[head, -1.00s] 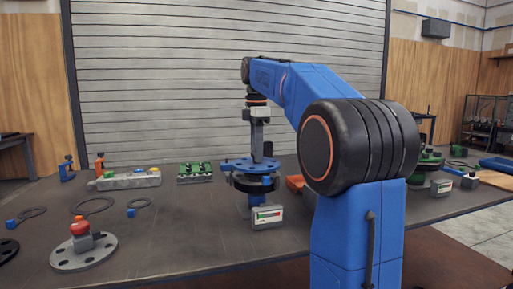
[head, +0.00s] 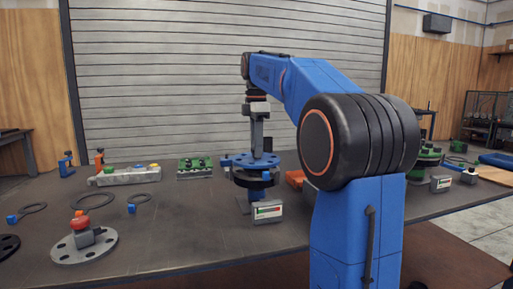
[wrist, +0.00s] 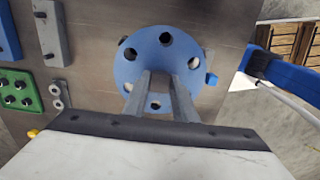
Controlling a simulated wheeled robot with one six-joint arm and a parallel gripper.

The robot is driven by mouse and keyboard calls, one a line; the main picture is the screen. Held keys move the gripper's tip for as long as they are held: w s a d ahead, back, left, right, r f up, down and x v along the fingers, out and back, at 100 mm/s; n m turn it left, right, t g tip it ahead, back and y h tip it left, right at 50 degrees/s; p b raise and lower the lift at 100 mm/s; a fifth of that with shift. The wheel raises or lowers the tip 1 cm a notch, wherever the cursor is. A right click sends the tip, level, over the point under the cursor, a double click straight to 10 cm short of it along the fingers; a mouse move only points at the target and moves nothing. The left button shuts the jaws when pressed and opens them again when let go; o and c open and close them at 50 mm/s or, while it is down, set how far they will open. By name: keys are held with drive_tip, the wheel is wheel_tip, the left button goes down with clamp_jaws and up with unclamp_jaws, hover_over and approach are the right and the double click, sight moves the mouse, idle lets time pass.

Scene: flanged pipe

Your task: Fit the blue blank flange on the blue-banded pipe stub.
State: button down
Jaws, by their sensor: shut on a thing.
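The blue blank flange (head: 236,161) is a round plate with several bolt holes. I cannot tell whether the faces touch. My gripper (head: 257,153) points down over the middle of the flange. In the wrist view the two fingertips (wrist: 163,76) meet the flange's face (wrist: 147,48), shut on its central part, which they hide. Some holes look dark and others light, so hole alignment is unclear.
A grey box with a display (head: 268,211) stands in front of the stub. A green block (head: 195,167) and a grey bar (head: 129,175) lie to the left. A red-knobbed disc (head: 83,243) is at front left. A green flanged piece (head: 428,160) stands right, behind my arm.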

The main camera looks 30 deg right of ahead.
drive_tip(key=shift+f, duration=0.15)
drive_tip(key=shift+f, duration=0.45)
drive_tip(key=shift+f, duration=0.45)
idle(0.5)
drive_tip(key=c, duration=1.4)
unclamp_jaws()
drive_tip(key=shift+o, duration=0.2)
wheel_tip(320, 180, up, 12)
